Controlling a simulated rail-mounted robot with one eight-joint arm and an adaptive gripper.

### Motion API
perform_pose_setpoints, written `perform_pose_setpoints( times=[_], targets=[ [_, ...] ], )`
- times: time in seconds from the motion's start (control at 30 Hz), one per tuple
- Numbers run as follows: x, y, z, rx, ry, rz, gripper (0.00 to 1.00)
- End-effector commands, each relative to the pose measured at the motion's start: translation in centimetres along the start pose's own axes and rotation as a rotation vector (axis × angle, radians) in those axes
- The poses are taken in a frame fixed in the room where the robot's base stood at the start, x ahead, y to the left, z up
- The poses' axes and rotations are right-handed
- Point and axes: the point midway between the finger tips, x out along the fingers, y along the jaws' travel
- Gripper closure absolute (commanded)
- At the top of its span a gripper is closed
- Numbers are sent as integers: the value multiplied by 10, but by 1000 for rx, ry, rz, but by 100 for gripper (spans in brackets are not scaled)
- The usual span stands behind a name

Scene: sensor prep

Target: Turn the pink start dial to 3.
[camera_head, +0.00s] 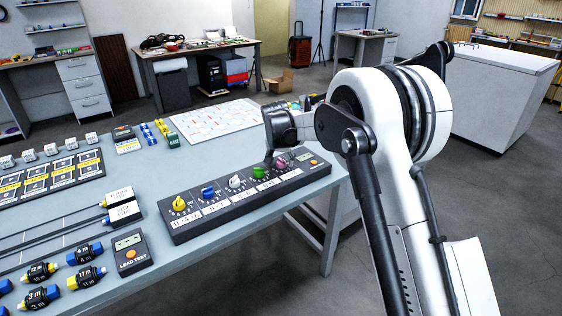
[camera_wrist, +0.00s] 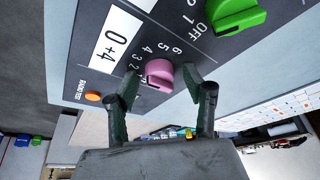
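The pink start dial (camera_head: 281,163) sits at the right end of the dark dial panel (camera_head: 236,203) in the head view. In the wrist view the pink dial (camera_wrist: 160,73) is a ridged knob with numbers printed beside it, 2 to 6 readable. Where its pointer stands is unclear. My gripper (camera_head: 272,160) is over that end of the panel. In the wrist view the two fingers of my gripper (camera_wrist: 162,76) stand on either side of the dial. A gap shows at the left finger; the right fingertip is very close, contact unclear.
A green dial (camera_wrist: 236,13) stands beside the pink one, with white, blue and yellow dials further along the panel. An orange button (camera_wrist: 93,96) is at the panel's end. A lead tester (camera_head: 131,252) and several plugs lie on the table to the left.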

Motion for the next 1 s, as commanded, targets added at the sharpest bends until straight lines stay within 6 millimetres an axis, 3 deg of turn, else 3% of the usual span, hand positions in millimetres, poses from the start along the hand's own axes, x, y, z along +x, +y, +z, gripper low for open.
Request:
perform_pose_setpoints(
  times=[0.27, 0.7, 1.0],
  targets=[
    [-9, 0, 0, 0, 0, 0, 54],
    [-89, 0, 0, -2, 0, 0, 54],
    [-119, 0, 0, 0, 0, 0, 54]
  ],
)
